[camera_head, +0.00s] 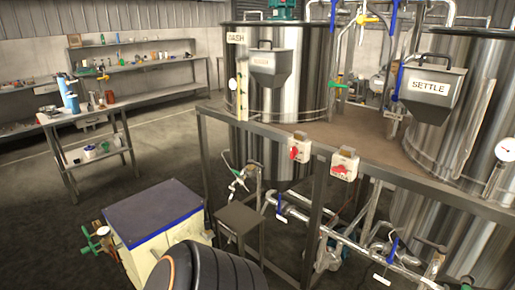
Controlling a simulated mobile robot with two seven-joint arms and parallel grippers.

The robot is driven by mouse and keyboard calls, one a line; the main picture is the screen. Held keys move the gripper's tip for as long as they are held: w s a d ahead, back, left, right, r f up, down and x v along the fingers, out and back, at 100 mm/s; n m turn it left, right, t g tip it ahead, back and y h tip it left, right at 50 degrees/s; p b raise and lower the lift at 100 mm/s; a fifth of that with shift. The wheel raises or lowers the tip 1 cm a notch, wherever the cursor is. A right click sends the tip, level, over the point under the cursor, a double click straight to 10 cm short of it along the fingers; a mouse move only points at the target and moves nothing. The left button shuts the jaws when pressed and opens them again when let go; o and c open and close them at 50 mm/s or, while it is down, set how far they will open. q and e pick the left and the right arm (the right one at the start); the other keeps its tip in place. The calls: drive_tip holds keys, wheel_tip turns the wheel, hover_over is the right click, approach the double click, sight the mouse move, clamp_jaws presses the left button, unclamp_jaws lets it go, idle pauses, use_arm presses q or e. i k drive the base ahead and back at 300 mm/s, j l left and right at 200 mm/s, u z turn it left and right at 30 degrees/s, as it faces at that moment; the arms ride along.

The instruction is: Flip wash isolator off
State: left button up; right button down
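Two pale isolator boxes with red rotary handles are fixed to the front rail of the tank frame. The left isolator (299,147) sits below the steel tank (290,80) whose sign seems to read WASH. The right isolator (344,163) is a little nearer the tank (465,110) marked SETTLE. The labels on the boxes are too small to read, and I cannot tell the exact setting of either handle. Neither of my grippers is in view.
A white cabinet with a dark blue top (152,212) stands at the lower left. A small dark stand (239,218) and low pipes with blue-handled valves lie below the rail. A cluttered bench (85,115) is at the left. Open floor lies between bench and frame.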

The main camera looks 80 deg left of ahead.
sight(295, 151)
drive_tip(key=u, duration=2.15)
